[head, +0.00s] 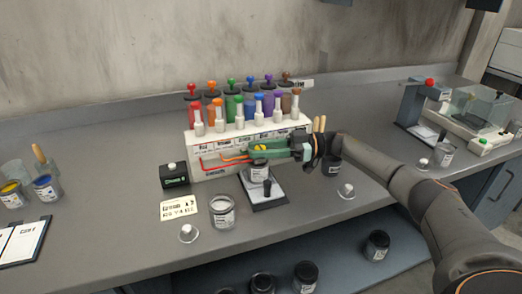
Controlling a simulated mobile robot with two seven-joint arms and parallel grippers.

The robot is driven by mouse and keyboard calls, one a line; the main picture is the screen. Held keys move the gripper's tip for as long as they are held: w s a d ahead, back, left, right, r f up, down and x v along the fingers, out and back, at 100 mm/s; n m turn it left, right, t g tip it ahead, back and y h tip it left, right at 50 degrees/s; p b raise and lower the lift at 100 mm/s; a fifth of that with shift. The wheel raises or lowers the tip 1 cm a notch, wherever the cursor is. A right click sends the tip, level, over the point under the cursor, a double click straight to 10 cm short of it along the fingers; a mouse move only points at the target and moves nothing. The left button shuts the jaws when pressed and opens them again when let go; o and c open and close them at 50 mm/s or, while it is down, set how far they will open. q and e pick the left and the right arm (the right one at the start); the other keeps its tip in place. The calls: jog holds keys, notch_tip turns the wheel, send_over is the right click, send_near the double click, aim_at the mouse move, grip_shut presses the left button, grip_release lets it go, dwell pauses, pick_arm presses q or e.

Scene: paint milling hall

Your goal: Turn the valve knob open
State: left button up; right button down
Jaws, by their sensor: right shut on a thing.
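A white paint dispenser (215,142) stands against the back of the bench, with labelled colour columns on its front and coloured bottles on top. A small yellow valve knob (259,148) shows at its front, partly covered by the green fingers. My right gripper (262,150) reaches in from the right and is shut on the knob. The knob's exact angle is hard to tell. My left gripper is not in view.
A black box (174,174), a label card (179,207) and a glass jar (222,212) stand left of the scale. Paint jars (46,187) and a clipboard (22,242) lie far left. A dark jar (331,165) stands close by my right wrist.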

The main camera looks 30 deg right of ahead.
aim_at(260, 148)
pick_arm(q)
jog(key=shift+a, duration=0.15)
pick_arm(e)
jog(key=c, duration=0.5)
grip_release()
jog(key=shift+c, duration=0.2)
jog(key=shift+r, duration=0.1)
notch_tip(260, 148, up, 3)
jog(key=shift+s+a+r+p, duration=0.1)
jog(key=shift+r+p, duration=0.1)
jog(key=shift+p, duration=0.15)
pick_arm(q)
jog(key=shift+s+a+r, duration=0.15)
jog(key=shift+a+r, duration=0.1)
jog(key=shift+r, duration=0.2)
pick_arm(e)
jog(key=s+a+r, duration=0.7)
jog(key=s+r, duration=0.2)
jog(key=s, duration=0.2)
jog(key=shift+s+r, duration=0.2)
jog(key=shift+s, duration=0.2)
jog(key=shift+a, duration=0.1)
